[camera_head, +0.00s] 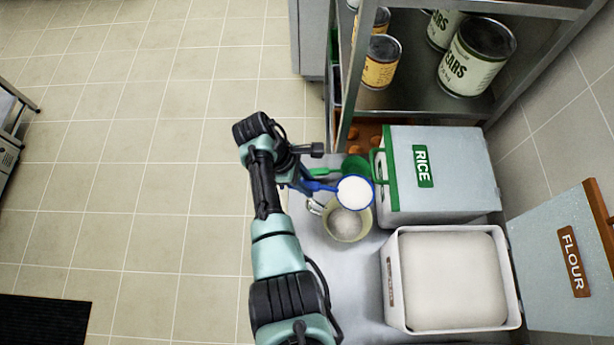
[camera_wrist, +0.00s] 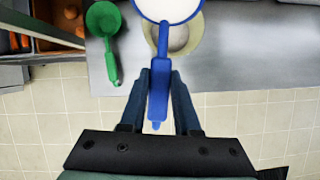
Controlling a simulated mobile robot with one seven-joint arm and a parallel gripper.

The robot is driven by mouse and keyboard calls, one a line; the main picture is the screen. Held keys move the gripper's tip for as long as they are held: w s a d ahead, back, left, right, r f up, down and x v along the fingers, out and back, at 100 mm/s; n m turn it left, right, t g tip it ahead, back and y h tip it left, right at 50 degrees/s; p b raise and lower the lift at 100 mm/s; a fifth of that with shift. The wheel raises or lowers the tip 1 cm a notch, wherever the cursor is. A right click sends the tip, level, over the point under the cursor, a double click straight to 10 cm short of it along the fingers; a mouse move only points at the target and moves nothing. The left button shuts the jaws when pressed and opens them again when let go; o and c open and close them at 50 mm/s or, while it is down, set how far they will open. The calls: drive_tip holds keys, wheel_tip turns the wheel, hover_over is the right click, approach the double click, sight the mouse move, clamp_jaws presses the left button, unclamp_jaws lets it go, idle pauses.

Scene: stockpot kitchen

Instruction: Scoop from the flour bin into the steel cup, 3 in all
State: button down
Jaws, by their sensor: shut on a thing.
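My gripper (camera_head: 306,184) is shut on the handle of a blue scoop (camera_wrist: 157,105). The scoop's round bowl is level and full of white flour (camera_head: 355,192). It is held above the far part of a pale cup (camera_head: 345,240) with a side handle, and hides part of its rim. White powder lies inside the cup; I cannot tell whether the cup is steel. The flour bin (camera_head: 392,290) stands open to the right, filled with flour, its lid (camera_head: 555,250) marked FLOUR tilted back. In the wrist view the scoop overlaps the cup (camera_wrist: 190,42).
A closed RICE bin (camera_head: 455,185) stands just beyond the flour bin. A green scoop (camera_wrist: 103,20) lies on the steel counter (camera_wrist: 130,75), left of the blue one in the wrist view. A shelf with large cans (camera_head: 478,55) rises behind. Open floor lies left.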

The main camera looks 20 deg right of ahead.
drive_tip(key=f+t+h+b, duration=0.1)
drive_tip(key=t+b, duration=0.1)
drive_tip(key=s+f+m+t+h+b, duration=0.1)
drive_tip(key=t+b, duration=0.2)
drive_tip(key=s+a+f+m+t+h+b, duration=0.1)
drive_tip(key=t+h+b, duration=0.1)
drive_tip(key=t, duration=0.1)
drive_tip(key=shift+s+f+b, duration=0.15)
drive_tip(key=shift+b, duration=0.15)
idle(0.9)
drive_tip(key=shift+s+t+b, duration=0.15)
drive_tip(key=shift+t+b, duration=0.15)
drive_tip(key=shift+b, duration=0.55)
drive_tip(key=b, duration=0.1)
drive_tip(key=t+h+b, duration=0.1)
drive_tip(key=b, duration=0.1)
drive_tip(key=shift+s+a+f+m, duration=0.2)
drive_tip(key=shift+s+m, duration=0.1)
drive_tip(key=shift+m, duration=0.1)
drive_tip(key=t+b, duration=0.1)
drive_tip(key=b, duration=0.1)
drive_tip(key=s+t+h+b, duration=0.1)
drive_tip(key=b, duration=0.2)
drive_tip(key=shift+a+f+m, duration=0.2)
drive_tip(key=shift+m, duration=0.1)
